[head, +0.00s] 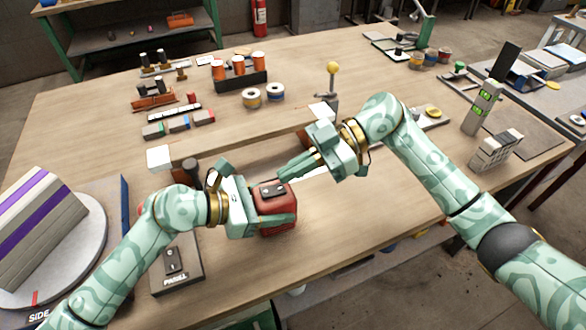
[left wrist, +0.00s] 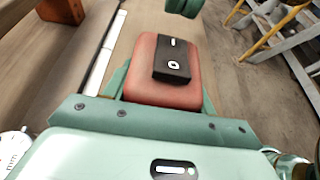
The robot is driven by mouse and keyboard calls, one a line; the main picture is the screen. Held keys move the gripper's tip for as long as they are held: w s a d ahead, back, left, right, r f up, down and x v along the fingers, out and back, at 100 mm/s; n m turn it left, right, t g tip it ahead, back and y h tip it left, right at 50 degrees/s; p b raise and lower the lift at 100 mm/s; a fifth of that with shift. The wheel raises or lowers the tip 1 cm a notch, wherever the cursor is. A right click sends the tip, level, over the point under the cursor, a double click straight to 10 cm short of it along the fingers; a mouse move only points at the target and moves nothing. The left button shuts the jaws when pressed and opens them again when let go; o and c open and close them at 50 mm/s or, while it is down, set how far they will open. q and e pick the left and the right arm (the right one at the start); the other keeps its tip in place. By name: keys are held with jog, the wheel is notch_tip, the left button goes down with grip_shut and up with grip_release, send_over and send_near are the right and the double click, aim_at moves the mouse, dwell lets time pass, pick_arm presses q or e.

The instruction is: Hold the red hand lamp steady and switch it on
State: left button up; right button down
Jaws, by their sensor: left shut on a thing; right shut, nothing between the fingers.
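The red hand lamp (head: 279,228) is a rounded red block with a black rocker switch (head: 274,191) on its top. My left gripper (head: 287,204) is shut on the lamp, one finger on each side. In the left wrist view the red lamp body (left wrist: 146,75) shows between the fingers, and the black switch (left wrist: 172,60) carries a white bar and a white ring. I cannot tell which way the switch is pressed. My right gripper (head: 284,174) is shut and empty, its tips just beyond the lamp's far side. I cannot tell whether they touch it.
A black panel box (head: 184,278) with its own switch stands left of the lamp near the front edge. A turntable with a striped block (head: 40,225) is at the far left. Spools, blocks and a yellow-knobbed lever (head: 333,68) stand farther back. The front right tabletop is clear.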

jog(key=v, duration=1.1)
jog(key=shift+r, duration=0.5)
jog(key=shift+d, duration=0.1)
pick_arm(q)
jog(key=o, duration=1.3)
jog(key=shift+a, duration=0.1)
